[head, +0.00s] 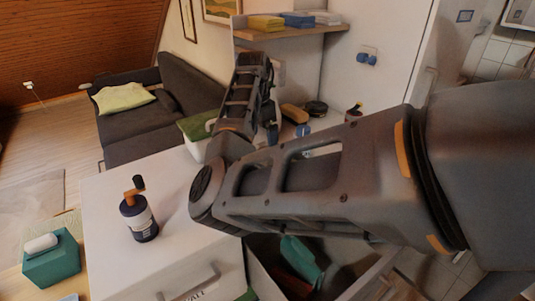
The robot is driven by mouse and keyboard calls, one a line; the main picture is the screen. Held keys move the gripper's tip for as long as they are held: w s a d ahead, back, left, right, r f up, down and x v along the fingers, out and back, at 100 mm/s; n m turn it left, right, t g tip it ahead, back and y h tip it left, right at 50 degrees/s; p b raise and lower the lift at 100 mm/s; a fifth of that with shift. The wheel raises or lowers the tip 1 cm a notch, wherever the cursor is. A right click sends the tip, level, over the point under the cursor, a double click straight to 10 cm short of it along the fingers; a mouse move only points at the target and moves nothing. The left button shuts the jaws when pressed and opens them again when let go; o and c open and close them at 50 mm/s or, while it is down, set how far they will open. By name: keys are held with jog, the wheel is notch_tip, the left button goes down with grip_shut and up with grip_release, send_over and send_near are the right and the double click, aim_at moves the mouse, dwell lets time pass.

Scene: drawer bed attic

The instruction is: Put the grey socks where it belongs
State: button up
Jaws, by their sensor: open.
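I cannot make out the grey socks for certain in the head view. An open drawer (262,284) at the bottom centre holds a teal cloth-like thing (303,258) and dark reddish items. My arm crosses in front of its upper part and hides some of the inside. My gripper (272,132) is at the far end of the raised forearm, partly hidden, above the area behind the white cabinet top. It is open, and I see nothing held in it.
A dark pump bottle (139,218) stands on the white cabinet top (105,205). A teal box (52,262) is at lower left. A dark sofa (190,85) with a pale green cushion (122,97) is behind. A wall shelf (290,32) holds folded cloths. Floor at left is open.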

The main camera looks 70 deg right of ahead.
aim_at(265, 148)
jog(key=shift+s+d+f+p, duration=0.15)
jog(key=shift+f+p, duration=0.1)
jog(key=shift+f, duration=0.9)
jog(key=shift+s+d+f+p, duration=0.1)
jog(key=shift+f+p, duration=0.1)
jog(key=shift+f, duration=0.95)
jog(key=shift+c, duration=0.5)
jog(key=shift+r, duration=0.1)
jog(key=c, duration=0.7)
